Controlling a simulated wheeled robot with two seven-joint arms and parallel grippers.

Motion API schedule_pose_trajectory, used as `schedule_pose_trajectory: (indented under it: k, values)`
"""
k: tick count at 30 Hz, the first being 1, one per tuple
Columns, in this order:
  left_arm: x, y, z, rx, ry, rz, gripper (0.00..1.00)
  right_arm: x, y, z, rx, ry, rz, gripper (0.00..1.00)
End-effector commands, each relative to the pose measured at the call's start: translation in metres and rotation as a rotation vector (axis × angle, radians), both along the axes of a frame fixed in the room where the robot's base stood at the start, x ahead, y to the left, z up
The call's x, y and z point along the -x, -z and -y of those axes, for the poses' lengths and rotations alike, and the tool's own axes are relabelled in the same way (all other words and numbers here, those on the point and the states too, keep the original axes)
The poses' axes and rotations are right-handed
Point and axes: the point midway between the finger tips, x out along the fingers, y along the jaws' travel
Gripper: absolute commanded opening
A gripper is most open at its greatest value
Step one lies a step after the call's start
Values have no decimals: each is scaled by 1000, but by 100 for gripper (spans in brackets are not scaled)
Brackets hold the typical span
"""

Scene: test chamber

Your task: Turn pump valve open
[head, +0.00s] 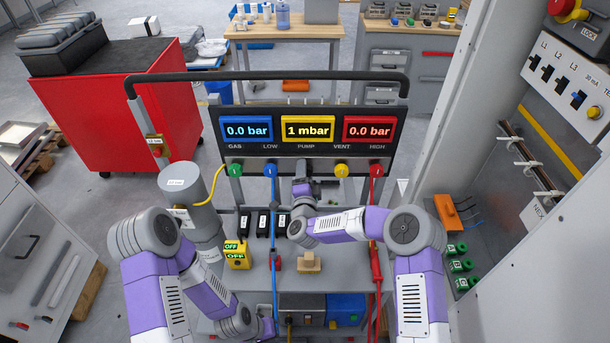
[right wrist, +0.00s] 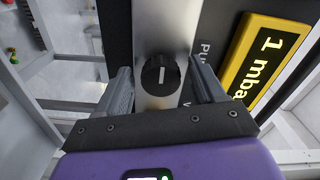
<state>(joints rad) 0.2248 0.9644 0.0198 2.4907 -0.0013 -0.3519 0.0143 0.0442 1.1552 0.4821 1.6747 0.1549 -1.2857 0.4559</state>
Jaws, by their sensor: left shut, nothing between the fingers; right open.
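The pump valve is a black round knob (right wrist: 158,76) with a white mark line, on a bare metal strip in the right wrist view. The line runs roughly up and down in that picture. My right gripper (right wrist: 161,70) is open, with one finger on each side of the knob and a visible gap to both. In the head view my right gripper (head: 303,184) is below the PUMP label and hides the knob. The yellow pump display (head: 307,129) reads 1 mbar. My left gripper (head: 266,328) is low, by the cart's lower shelf, shut and empty.
Blue (head: 270,170), yellow (head: 341,170) and red (head: 376,169) valves line the same strip, with hoses hanging from some. A grey cylinder (head: 182,184) stands left of the panel. A yellow OFF box (head: 237,256) is on the cart top. An open cabinet (head: 500,190) stands right.

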Motion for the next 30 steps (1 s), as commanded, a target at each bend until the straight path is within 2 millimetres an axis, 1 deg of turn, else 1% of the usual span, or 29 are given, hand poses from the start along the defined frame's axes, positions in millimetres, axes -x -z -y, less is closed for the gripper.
schedule_pose_trajectory:
  k: [4, 7, 15, 19, 24, 30]
  values:
    - [0, 0, 0, 0, 0, 0, 0, 3, 0, 0, 0, -1, 0, 69]
    - [0, -1, 0, 0, 0, 0, 0, 12, 0, -1, 0, -2, -2, 69]
    - [0, -4, 0, 0, 0, 0, 0, 52, 0, 0, 1, -2, -3, 69]
    - [0, -5, 0, 0, 0, 0, 0, 67, 0, 0, 0, -2, -2, 69]
    - [0, -5, 0, 0, 0, 0, 0, 75, 0, 0, 0, 0, 0, 69]
    - [0, -5, 0, 0, 0, 0, 0, 76, 0, 0, 0, 0, 0, 69]
